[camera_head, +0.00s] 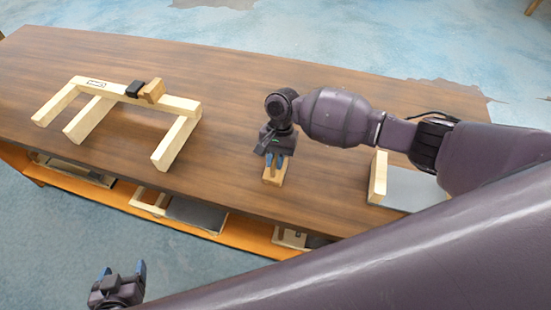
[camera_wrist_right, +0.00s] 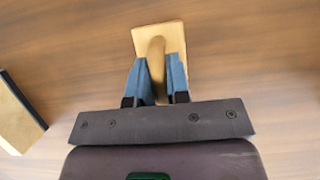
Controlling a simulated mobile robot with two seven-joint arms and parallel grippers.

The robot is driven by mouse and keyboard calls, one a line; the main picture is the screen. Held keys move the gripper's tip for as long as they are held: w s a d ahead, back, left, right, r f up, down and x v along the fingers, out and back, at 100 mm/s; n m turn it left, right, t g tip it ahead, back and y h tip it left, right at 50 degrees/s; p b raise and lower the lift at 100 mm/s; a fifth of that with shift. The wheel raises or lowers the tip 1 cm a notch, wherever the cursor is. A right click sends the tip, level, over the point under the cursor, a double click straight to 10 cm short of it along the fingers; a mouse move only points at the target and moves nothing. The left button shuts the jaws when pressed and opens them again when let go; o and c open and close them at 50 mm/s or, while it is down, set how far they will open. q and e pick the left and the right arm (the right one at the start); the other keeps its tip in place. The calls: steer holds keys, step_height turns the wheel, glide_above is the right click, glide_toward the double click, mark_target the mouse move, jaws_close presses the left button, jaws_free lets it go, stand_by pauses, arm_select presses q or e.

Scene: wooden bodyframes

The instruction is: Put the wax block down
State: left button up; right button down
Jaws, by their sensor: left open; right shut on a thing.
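The wax block (camera_head: 272,180) is a small tan block at the table's front part, right of centre. My right gripper (camera_head: 276,163) is shut on it from above, with blue fingertips on either side. In the right wrist view the block (camera_wrist_right: 175,38) shows as a flat tan square with a rounded ridge between the fingers (camera_wrist_right: 159,75). It is on or just above the wooden tabletop (camera_head: 225,120); I cannot tell if it touches. My left gripper (camera_head: 123,270) is open and empty, low at the left, in front of the table.
A pale wooden frame (camera_head: 175,101) lies on the left of the table, with a black piece (camera_head: 134,88) and a tan piece (camera_head: 152,91) on its bar. A wooden piece with a grey panel (camera_head: 408,188) is at the right. A lower shelf (camera_head: 250,238) holds more parts. The tabletop around the block is clear.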

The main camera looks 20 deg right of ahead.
steer(key=c, duration=1.1)
jaws_free()
steer(key=v, duration=1.2)
steer(key=shift+r, duration=0.1)
